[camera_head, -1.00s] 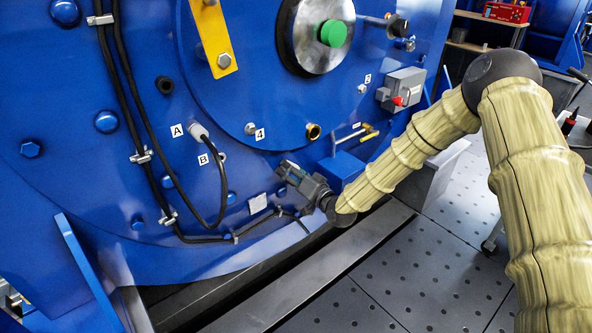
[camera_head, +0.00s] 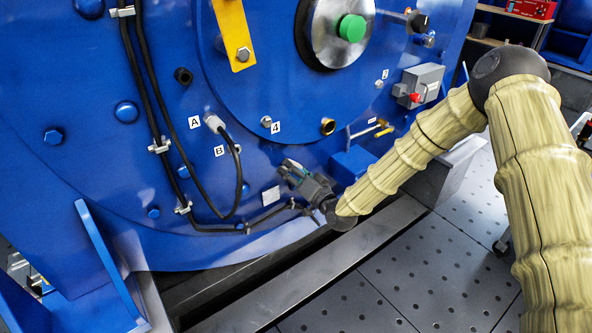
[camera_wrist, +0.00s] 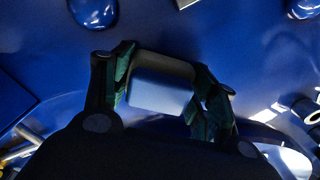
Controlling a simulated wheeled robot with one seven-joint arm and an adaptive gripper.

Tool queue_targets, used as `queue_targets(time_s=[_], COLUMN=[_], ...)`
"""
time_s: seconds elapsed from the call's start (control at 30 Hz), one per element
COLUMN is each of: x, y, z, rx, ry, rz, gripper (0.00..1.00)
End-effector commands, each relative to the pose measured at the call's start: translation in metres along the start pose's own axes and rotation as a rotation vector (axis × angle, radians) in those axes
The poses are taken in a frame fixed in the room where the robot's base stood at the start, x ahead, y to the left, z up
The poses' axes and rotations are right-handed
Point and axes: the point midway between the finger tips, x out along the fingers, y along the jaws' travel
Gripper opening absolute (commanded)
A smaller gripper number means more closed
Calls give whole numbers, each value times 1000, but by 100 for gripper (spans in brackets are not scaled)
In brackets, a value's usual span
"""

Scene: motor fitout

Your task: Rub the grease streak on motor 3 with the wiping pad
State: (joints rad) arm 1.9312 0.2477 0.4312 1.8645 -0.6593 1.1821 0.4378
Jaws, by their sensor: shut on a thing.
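My gripper (camera_head: 287,168) is low at the front of a large blue motor housing (camera_head: 85,205), just right of a small pale plate (camera_head: 271,195). In the wrist view my gripper (camera_wrist: 160,88) is shut on a pale grey block (camera_wrist: 158,95), which looks like the wiping pad. The blue motor surface (camera_wrist: 165,35) lies beyond the pad. I cannot tell whether the pad touches it. No grease streak can be made out, and no number 3 shows on the motor.
Perforated floor plates (camera_head: 440,265) lie clear in front.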

Motion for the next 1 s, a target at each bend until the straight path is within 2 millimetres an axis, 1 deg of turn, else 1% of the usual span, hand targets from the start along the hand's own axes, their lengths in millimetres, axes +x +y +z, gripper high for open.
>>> queue_targets(time_s=[0.17,0.27,1.0], x=[1,-2,-56], y=[0,0,0], z=[1,0,0], rx=[0,0,0], ry=[-1,-1,-1], rz=[-1,0,1], gripper=[32,32,32])
